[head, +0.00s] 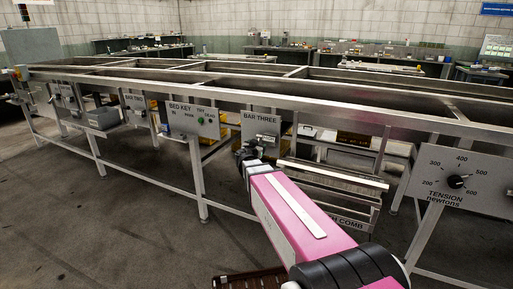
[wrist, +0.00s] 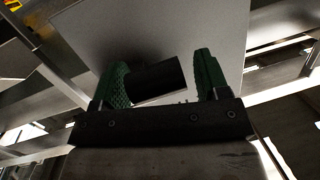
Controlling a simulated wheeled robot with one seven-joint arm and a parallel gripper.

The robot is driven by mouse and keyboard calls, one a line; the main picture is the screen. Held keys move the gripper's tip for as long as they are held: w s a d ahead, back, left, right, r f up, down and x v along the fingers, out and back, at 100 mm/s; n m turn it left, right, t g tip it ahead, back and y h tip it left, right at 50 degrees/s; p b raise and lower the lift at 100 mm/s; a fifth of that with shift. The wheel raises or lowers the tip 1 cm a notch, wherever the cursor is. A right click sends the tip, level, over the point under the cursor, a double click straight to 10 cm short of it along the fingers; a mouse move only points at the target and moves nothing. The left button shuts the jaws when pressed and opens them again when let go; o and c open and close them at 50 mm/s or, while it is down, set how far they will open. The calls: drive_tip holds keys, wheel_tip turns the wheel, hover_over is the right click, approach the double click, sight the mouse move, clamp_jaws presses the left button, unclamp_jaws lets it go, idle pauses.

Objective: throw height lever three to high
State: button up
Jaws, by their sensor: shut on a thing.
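The panel marked BAR THREE (head: 261,126) hangs under the frame's front rail in the head view. My gripper (head: 244,154) is at the panel's lower left, and my pink arm reaches up to it from below. In the wrist view, a dark cylindrical lever handle (wrist: 158,81) lies between the green fingers of my gripper (wrist: 161,83), with the pale panel (wrist: 180,32) behind it. My gripper is shut on this handle. In the head view the handle is hidden by my gripper, so the lever's position cannot be read.
A TENSION dial panel (head: 459,181) is at right. Open grey floor (head: 110,225) lies at left.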

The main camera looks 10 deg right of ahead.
drive_tip(key=o, duration=1.3)
drive_tip(key=shift+w, duration=0.15)
drive_tip(key=shift+c, duration=0.2)
drive_tip(key=v, duration=1.1)
drive_tip(key=shift+f, duration=0.1)
